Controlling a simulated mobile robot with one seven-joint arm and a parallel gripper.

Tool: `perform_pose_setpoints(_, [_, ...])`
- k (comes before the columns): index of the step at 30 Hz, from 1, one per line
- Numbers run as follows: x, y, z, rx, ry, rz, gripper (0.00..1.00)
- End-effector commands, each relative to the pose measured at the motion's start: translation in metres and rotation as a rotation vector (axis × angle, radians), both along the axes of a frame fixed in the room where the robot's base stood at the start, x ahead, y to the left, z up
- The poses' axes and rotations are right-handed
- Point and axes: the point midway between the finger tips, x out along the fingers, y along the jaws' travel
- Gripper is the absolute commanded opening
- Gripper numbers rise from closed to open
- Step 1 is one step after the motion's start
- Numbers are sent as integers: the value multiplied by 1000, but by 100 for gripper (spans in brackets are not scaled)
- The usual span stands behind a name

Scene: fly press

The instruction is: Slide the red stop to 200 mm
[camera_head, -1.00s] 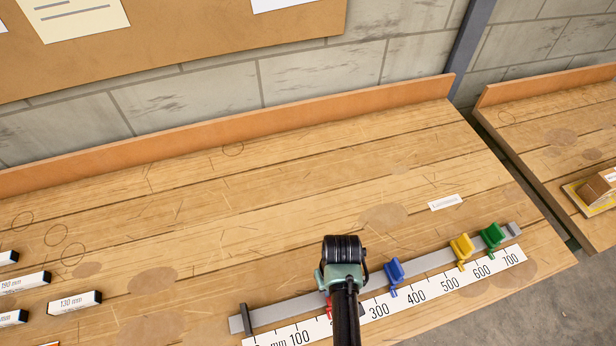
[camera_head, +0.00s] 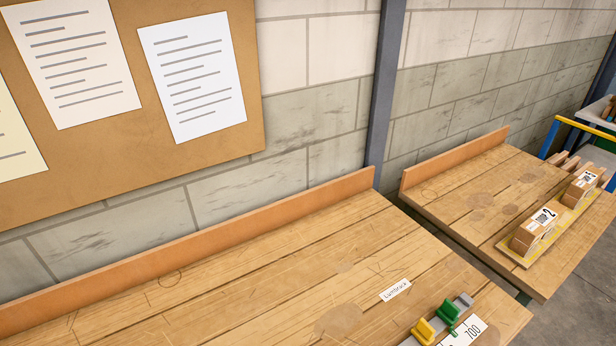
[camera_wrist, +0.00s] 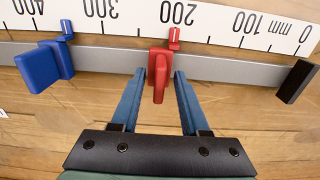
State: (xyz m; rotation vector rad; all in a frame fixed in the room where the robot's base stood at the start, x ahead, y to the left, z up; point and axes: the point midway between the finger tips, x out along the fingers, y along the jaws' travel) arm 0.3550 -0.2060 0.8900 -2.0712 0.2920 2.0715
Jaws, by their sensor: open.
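The red stop (camera_wrist: 159,72) sits on the grey rail (camera_wrist: 215,68) in the wrist view. Its small red pointer (camera_wrist: 174,37) lies just under the 200 mark on the white scale (camera_wrist: 215,22), in line with it as far as I can tell. My gripper (camera_wrist: 159,76) is open, with one blue finger on each side of the red stop. The right finger is very near the stop; a small gap shows at the left finger. In the head view, my gripper and the red stop are out of frame.
A blue stop (camera_wrist: 44,66) is near 400 on the rail, and a black end block (camera_wrist: 297,82) is by 0. Green (camera_head: 448,312) and yellow (camera_head: 424,330) stops show at the rail's far end. A second bench (camera_head: 480,200) holds boxes across a gap.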

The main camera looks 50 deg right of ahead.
Motion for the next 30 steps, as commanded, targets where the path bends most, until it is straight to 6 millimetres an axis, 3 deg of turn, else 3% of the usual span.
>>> perform_pose_setpoints(5, [1, 0, 24, -2, -4, 0, 45])
perform_pose_setpoints(18, [1, -1, 110, -3, -4, 0, 45])
perform_pose_setpoints(24, [0, 0, 125, -2, -3, 0, 45])
perform_pose_setpoints(30, [0, 0, 126, 0, -1, 0, 45])
